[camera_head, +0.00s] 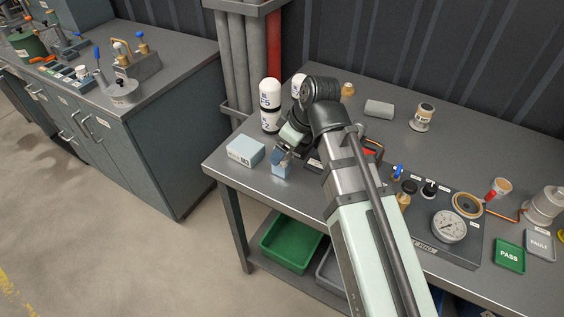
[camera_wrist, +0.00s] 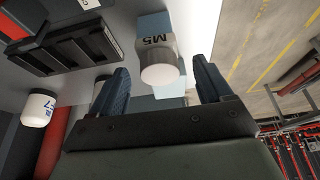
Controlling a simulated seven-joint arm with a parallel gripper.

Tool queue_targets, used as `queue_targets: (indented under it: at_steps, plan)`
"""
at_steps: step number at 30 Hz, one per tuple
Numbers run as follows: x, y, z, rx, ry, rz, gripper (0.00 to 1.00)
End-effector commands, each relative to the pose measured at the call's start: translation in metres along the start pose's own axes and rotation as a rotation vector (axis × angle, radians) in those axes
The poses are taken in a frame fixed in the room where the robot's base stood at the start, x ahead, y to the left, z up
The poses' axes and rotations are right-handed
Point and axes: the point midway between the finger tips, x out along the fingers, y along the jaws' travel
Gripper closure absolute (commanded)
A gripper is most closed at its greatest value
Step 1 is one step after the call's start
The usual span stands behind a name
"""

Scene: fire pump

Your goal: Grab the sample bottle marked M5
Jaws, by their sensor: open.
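My gripper (camera_wrist: 160,72) is open, with one dark blue finger on each side of the bottle's cap end in the wrist view. The fingers do not visibly touch it. In the head view my gripper (camera_head: 281,155) is just above the bottle and hides its top.
A pale blue box (camera_head: 245,150) stands close to the left of the bottle. White-capped containers (camera_head: 269,106) stand behind. A black slotted rack (camera_wrist: 75,45) lies close by. The pump panel with its gauge (camera_head: 449,226) is to the right. The bench's left edge is near.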

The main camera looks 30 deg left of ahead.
Motion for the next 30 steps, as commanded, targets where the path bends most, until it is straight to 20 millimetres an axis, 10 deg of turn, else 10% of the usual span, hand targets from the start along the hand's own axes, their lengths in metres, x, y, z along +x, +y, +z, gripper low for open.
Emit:
queue_targets:
  at_steps: [20,30]
  plan:
    - [0.045,0.0,0.001,-0.001,0.0,0.0,0.21]
    - [0.045,0.0,0.001,0.0,0.0,0.0,0.52]
